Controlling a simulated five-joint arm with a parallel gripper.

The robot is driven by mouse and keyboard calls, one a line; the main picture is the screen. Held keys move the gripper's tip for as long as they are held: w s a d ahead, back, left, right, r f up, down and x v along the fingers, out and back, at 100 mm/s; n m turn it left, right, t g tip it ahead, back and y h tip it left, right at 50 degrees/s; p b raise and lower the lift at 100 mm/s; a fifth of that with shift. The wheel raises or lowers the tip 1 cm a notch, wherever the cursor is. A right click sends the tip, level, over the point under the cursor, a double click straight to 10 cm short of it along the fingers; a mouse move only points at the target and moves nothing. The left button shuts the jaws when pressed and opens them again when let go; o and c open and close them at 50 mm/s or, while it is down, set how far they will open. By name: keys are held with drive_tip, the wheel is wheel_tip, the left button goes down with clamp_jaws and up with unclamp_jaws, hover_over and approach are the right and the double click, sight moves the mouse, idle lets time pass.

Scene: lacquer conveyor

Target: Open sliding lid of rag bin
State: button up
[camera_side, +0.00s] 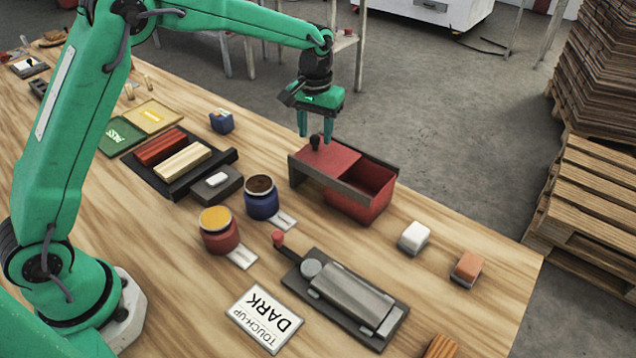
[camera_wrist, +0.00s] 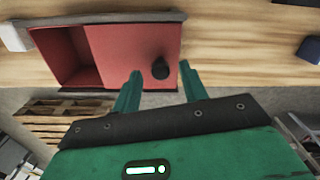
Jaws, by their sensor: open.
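The red rag bin (camera_side: 366,203) stands near the far edge of the table, with dark rails along its long sides. Its flat red sliding lid (camera_side: 328,162) covers the left part, and the right part is uncovered. In the wrist view the lid (camera_wrist: 120,48) covers the right part and the open cavity (camera_wrist: 75,55) is at left. A black knob (camera_side: 315,142) stands on the lid near its left end. My gripper (camera_side: 320,134) is open above the lid, its fingers to either side of the knob. The wrist view shows the knob (camera_wrist: 160,69) between the fingertips (camera_wrist: 160,69).
A white block (camera_side: 414,237) and an orange block (camera_side: 467,267) lie right of the bin. A small blue box (camera_side: 222,121) is at left.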

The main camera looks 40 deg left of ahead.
sight(315, 137)
wheel_tip(315, 137, up, 7)
drive_tip(key=shift+r, duration=0.2)
idle(0.4)
drive_tip(key=shift+r, duration=0.1)
drive_tip(key=s+a+r+m+t, duration=0.1)
drive_tip(key=s+a+r, duration=0.1)
drive_tip(key=s+r, duration=0.4)
drive_tip(key=s+a+r+t, duration=0.2)
drive_tip(key=s+a+r, duration=0.1)
drive_tip(key=s, duration=0.6)
drive_tip(key=s+a+f+t, duration=0.1)
drive_tip(key=s, duration=0.7)
drive_tip(key=s+a+f+m+t, duration=0.1)
drive_tip(key=s+f, duration=0.1)
drive_tip(key=s, duration=0.6)
drive_tip(key=shift+f+m+t, duration=0.3)
